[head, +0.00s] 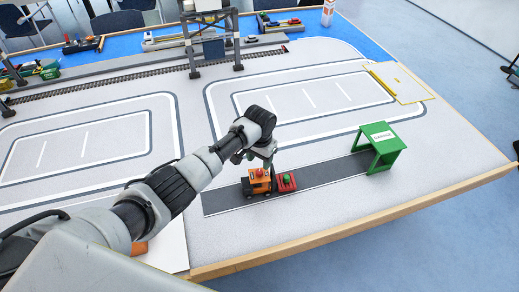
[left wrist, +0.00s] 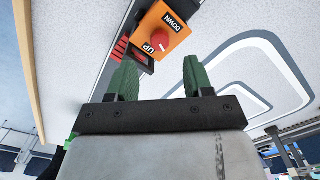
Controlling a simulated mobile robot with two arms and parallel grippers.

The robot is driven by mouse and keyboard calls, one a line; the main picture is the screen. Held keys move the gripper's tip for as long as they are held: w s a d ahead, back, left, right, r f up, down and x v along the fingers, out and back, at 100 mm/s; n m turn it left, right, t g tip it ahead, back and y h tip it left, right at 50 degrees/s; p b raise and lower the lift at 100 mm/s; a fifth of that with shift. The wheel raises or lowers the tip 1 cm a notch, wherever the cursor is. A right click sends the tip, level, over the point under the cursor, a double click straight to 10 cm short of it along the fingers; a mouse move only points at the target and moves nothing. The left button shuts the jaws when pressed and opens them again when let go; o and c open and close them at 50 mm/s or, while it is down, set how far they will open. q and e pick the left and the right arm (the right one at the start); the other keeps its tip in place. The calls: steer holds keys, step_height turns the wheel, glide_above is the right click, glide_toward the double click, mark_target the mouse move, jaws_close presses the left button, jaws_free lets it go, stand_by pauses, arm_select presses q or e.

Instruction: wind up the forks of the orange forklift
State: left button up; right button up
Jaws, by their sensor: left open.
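The orange forklift (head: 258,187) stands on the dark grey strip, with a red part carrying a green piece (head: 287,180) at its right end. In the left wrist view, its orange top (left wrist: 168,28) bears the words UP and DOWN around a red knob (left wrist: 160,42). My left gripper (head: 262,160) hangs just above the forklift. In the left wrist view, its two green fingers (left wrist: 161,60) are apart, with nothing between them, and the knob lies beyond their tips. The gripper partly hides the forklift's top in the head view. My right gripper is not in view.
A green gantry-like stand (head: 382,139) is at the strip's right end. A grey gantry crane (head: 208,40) straddles the rail track farther back. A wooden edge (head: 330,232) borders the table's front. The white-lined board around the strip is mostly clear.

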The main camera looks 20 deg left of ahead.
mark_target(259, 171)
arm_select(q)
step_height(259, 171, up, 5)
steer(key=shift+f, duration=0.1)
stand_by(0.6)
